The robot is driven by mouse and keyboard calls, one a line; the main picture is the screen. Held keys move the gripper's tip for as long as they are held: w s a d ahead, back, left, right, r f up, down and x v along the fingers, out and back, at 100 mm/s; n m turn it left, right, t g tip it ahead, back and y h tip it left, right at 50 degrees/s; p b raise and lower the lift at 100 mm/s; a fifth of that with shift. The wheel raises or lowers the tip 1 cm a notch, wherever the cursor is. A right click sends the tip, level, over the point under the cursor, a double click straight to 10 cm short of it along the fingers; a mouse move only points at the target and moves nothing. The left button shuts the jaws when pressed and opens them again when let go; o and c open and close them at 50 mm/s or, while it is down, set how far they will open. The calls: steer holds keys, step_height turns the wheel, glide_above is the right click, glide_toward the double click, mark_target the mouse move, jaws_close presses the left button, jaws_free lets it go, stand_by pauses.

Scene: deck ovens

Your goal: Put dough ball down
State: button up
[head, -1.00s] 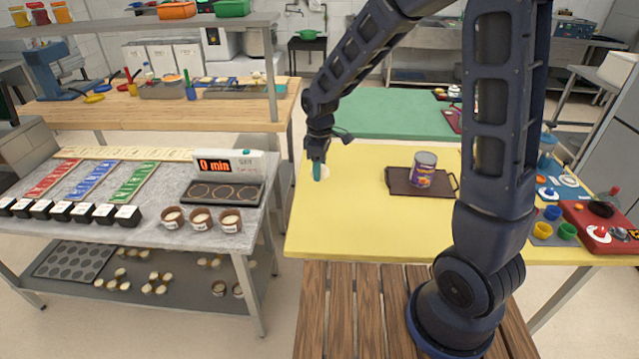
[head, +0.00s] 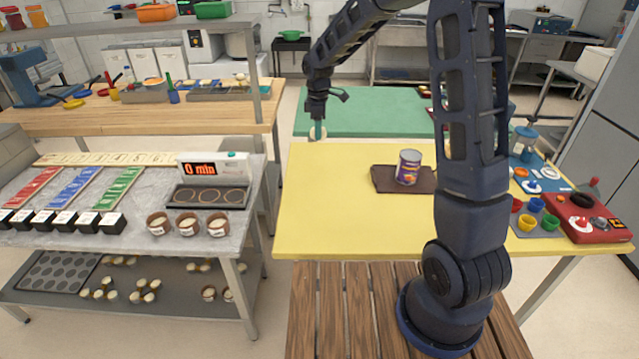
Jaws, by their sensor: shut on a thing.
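My gripper (head: 318,131) is shut on a pale dough ball (head: 312,135), which shows only in part beside the teal fingertips. The gripper points down over the far left part of the yellow table (head: 330,205), near its border with the green table (head: 370,112). I cannot tell for sure whether the dough ball touches a surface.
A can (head: 408,167) stands on a brown tray (head: 385,181) right of the gripper. A red box (head: 590,215) and coloured cups (head: 537,206) are at the table's right. Several cups (head: 187,224) line the grey counter. The yellow table's left and front are clear.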

steer(key=shift+w+d+f, duration=0.15)
steer(key=shift+w, duration=0.25)
step_height(320, 180, down, 20)
steer(key=shift+r, duration=0.1)
stand_by(0.4)
steer(key=o, duration=1)
step_height(320, 180, up, 12)
steer(key=shift+r, duration=0.15)
